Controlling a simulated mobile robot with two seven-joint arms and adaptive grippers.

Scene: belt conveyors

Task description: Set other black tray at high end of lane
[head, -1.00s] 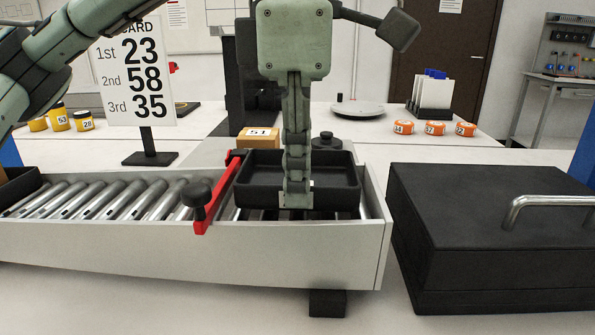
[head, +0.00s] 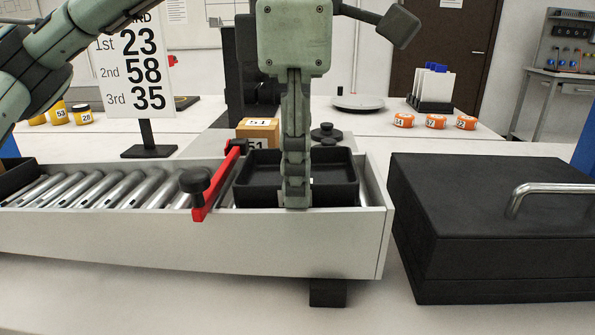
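A black tray (head: 252,198) is inside the roller lane (head: 180,241), at its right end, between the red bar (head: 214,192) and the end wall. Its base is hidden behind the lane's front wall. My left gripper (head: 296,197) points straight down at the tray's near wall, with one finger over its outside. The fingers show edge-on and look shut on that wall; the inner finger is hidden. Another black tray (head: 18,178) is at the lane's left end, cut by the picture edge. My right gripper is out of view.
The red bar with its black knob (head: 195,180) crosses the lane close left of the tray. A yellow box marked 51 (head: 258,129) stands behind the lane. A large black case (head: 480,220) stands to the right. A number card (head: 135,70) stands behind the rollers.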

